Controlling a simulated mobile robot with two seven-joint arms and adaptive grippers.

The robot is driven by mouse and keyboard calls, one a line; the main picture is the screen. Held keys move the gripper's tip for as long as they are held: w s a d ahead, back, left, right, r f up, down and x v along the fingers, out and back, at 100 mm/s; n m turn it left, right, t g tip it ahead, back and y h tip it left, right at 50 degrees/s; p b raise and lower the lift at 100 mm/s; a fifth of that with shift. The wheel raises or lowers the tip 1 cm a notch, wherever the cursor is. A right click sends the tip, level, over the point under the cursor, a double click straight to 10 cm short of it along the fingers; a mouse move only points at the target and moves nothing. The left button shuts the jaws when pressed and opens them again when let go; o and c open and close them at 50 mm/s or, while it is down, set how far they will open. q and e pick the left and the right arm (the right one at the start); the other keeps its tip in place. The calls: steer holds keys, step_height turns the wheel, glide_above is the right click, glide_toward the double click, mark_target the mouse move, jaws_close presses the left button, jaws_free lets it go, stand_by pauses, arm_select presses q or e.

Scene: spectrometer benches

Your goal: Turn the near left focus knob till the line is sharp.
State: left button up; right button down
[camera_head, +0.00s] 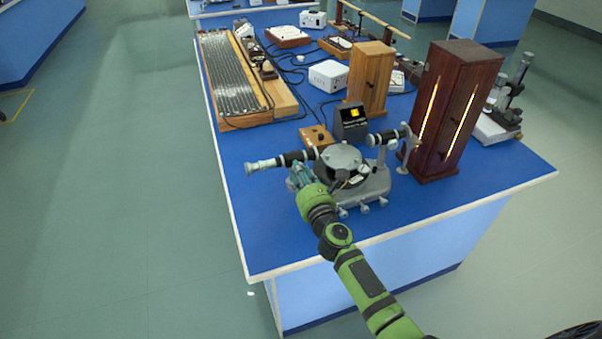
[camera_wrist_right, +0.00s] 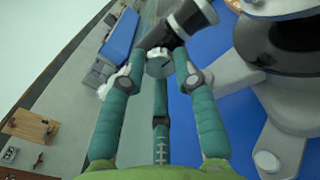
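The grey spectrometer (camera_head: 362,186) stands near the front end of the blue bench. Its black and silver telescope tube (camera_head: 275,162) points left; the tube (camera_wrist_right: 178,24) also crosses the top of the right wrist view. A small pale focus knob (camera_wrist_right: 160,64) sits under the tube. My right gripper (camera_head: 298,176) is at the spectrometer's left side, below the tube. In the wrist view its teal fingertips (camera_wrist_right: 160,58) bend in on both sides of the knob and appear to touch it. The knob is hidden in the head view. My left gripper is not in view.
A dark wooden lamp cabinet (camera_head: 455,112) with glowing slits stands right of the spectrometer. A small black box with an orange display (camera_head: 351,122) and a wooden control box (camera_head: 317,138) stand behind it. The bench's front left corner (camera_head: 262,245) is clear.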

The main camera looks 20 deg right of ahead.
steer(key=shift+r+n, duration=0.2)
steer(key=shift+n, duration=0.3)
stand_by(0.4)
steer(key=shift+a+f+n+p, duration=0.15)
steer(key=shift+n+p, duration=0.9)
steer(key=shift+n, duration=6.75)
steer(key=shift+d+f+n+p, duration=0.15)
steer(key=shift+n+p, duration=0.9)
steer(key=shift+n, duration=6.75)
steer(key=shift+a+f, duration=0.1)
steer(key=c, duration=0.9)
jaws_free()
steer(key=shift+c, duration=0.2)
